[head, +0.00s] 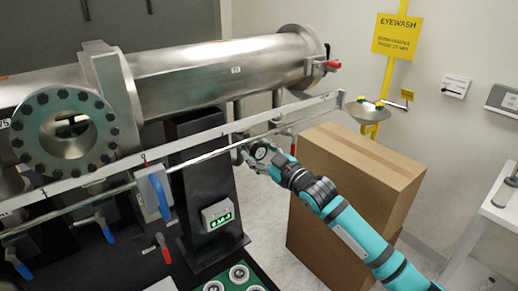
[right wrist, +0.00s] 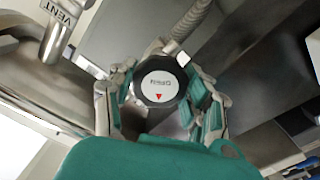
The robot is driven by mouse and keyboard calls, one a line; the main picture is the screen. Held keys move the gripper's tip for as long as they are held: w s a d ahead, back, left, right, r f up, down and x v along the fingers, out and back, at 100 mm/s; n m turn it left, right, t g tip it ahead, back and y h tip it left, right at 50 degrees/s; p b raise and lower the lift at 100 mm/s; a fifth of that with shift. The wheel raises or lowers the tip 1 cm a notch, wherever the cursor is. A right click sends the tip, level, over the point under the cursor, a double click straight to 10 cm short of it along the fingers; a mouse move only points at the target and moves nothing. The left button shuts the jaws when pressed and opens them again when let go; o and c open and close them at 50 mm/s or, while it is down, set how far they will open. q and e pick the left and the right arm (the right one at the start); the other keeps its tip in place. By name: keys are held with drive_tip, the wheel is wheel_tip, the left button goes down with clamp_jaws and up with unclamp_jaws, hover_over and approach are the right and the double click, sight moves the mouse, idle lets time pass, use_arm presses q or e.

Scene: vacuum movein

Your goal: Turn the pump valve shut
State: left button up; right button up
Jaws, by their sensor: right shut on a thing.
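The valve knob (head: 261,152) is a small round black knob with a pale face, at the rail in the middle of the head view. My right gripper (head: 255,154) is at it, reaching in from the lower right. In the right wrist view the knob (right wrist: 158,80) shows its white face with small lettering and a red triangle pointing down the picture. The fingers of my right gripper (right wrist: 160,92) stand on both sides of the knob and are shut on it. The lettering is too small to read surely. My left gripper is not in view.
A large steel cylinder (head: 205,75) runs behind the metal rail (head: 215,135). A cardboard box (head: 350,185) stands close beside my right arm. An eyewash bowl (head: 368,112) is behind it. A "VENT" pipe (right wrist: 58,32) is near the gripper. A black post (head: 205,185) stands left.

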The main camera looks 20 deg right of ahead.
drive_tip(key=m+p, duration=0.1)
drive_tip(key=m, duration=0.3)
drive_tip(key=shift+m, duration=0.3)
drive_tip(key=shift+f+m+p, duration=0.1)
drive_tip(key=shift+m+p, duration=0.5)
drive_tip(key=shift+m, duration=0.8)
drive_tip(key=o, duration=1.2)
drive_tip(key=shift+s+d, duration=0.1)
drive_tip(key=shift+s, duration=0.1)
drive_tip(key=v, duration=1.1)
drive_tip(key=shift+s, duration=0.3)
